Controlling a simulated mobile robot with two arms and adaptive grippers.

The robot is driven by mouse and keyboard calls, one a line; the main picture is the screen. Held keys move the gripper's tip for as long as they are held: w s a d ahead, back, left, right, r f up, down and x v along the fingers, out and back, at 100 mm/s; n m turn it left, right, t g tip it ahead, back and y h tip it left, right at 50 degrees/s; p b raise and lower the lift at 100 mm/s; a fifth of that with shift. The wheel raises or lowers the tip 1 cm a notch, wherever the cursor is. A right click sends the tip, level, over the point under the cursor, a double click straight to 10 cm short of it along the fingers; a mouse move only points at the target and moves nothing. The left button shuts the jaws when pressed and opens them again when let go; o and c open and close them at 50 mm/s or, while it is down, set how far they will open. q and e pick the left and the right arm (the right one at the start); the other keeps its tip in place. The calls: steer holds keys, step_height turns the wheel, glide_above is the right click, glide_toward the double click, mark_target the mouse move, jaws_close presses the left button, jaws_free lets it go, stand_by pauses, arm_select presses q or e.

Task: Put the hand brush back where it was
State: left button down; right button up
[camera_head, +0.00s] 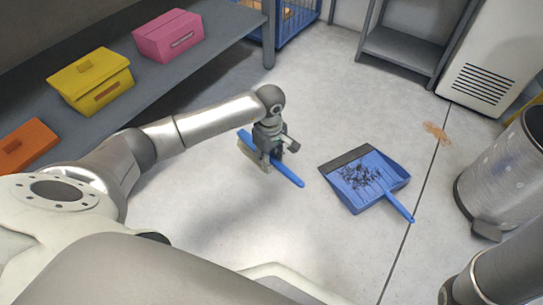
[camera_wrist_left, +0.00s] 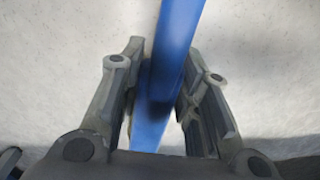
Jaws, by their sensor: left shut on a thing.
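The blue hand brush (camera_head: 288,174) is in my left gripper (camera_head: 266,160), near the middle of the head view. The gripper is shut on the brush, with the blue handle pointing down and to the right. Pale bristles show at the gripper's lower left, partly hidden by the fingers. In the left wrist view the blue brush (camera_wrist_left: 175,45) runs between the two fingers of the left gripper (camera_wrist_left: 163,85). I cannot tell from the pictures how high the brush is above the floor. My right gripper is not in view.
A blue dustpan (camera_head: 375,197) with dark debris lies on the floor to the right of the brush. A grey shelf (camera_head: 215,45) at left bears yellow (camera_head: 92,80), pink (camera_head: 168,36) and orange (camera_head: 25,146) boxes. A metal bin (camera_head: 505,170) stands at right. A brown stain (camera_head: 437,132) marks the floor.

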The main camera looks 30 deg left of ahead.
arm_select(q)
steer(key=shift+f+b, duration=2.6)
steer(key=shift+f, duration=0.55)
steer(key=shift+f+b, duration=1.35)
steer(key=shift+f, duration=0.7)
steer(key=shift+f+b, duration=0.4)
steer(key=shift+f, duration=0.2)
steer(key=c, duration=1)
jaws_free()
step_height(320, 180, up, 12)
